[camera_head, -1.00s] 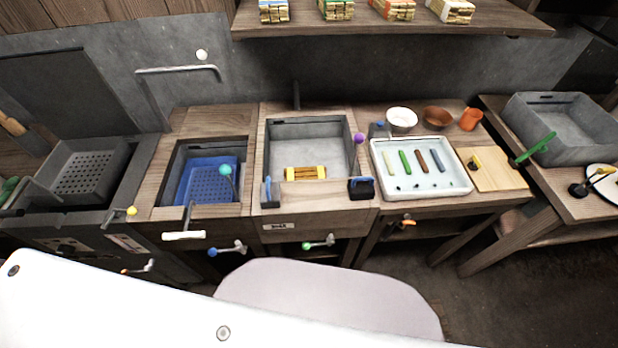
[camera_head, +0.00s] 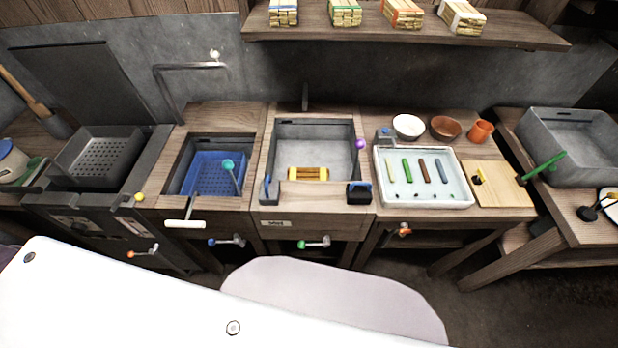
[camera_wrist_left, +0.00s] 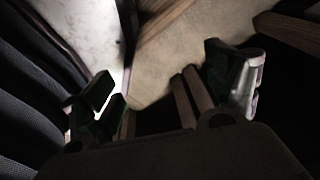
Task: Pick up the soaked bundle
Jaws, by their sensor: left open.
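A small yellow bundle with darker bands (camera_head: 308,174) lies in the front part of the grey basin (camera_head: 345,150) in the middle of the bench. Other bundles of pale sticks with coloured bands stand on the shelf above: blue (camera_head: 284,13), green (camera_head: 345,13), orange (camera_head: 401,14) and another (camera_head: 461,17). My left gripper shows only in the left wrist view (camera_wrist_left: 172,85), with its fingers wide apart and nothing between them. No gripper shows in the head view, and no bundle can be made out in the wrist view.
A white tray with coloured sticks (camera_head: 432,196) and a cutting board (camera_head: 504,186) are to the right. A dark block (camera_head: 358,195) stands at the basin's front right.

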